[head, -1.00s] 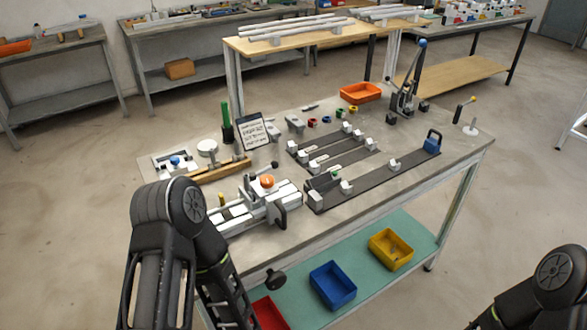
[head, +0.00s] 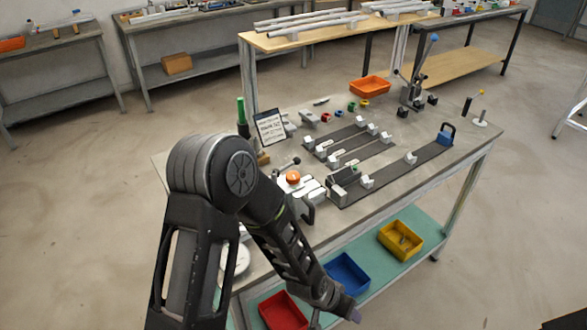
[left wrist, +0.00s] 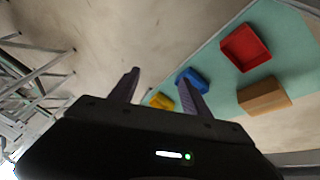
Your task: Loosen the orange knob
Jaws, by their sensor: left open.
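The orange knob (head: 293,178) sits on top of the white and grey clamp fixture (head: 312,192) near the table's front left part. My left arm passes in front of part of this fixture. My left gripper (head: 350,311) hangs low at the table's front side, well below and to the right of the knob, apart from it. In the left wrist view the two fingers (left wrist: 162,78) are spread with nothing between them, and the knob does not show there. My right gripper is not in view.
The lower shelf (head: 374,266) holds a red bin (head: 284,312), a blue bin (head: 347,275) and a yellow bin (head: 401,239) near my left gripper. The tabletop (head: 440,180) carries black rails with white blocks, a sign (head: 270,127) and a lever press (head: 413,90).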

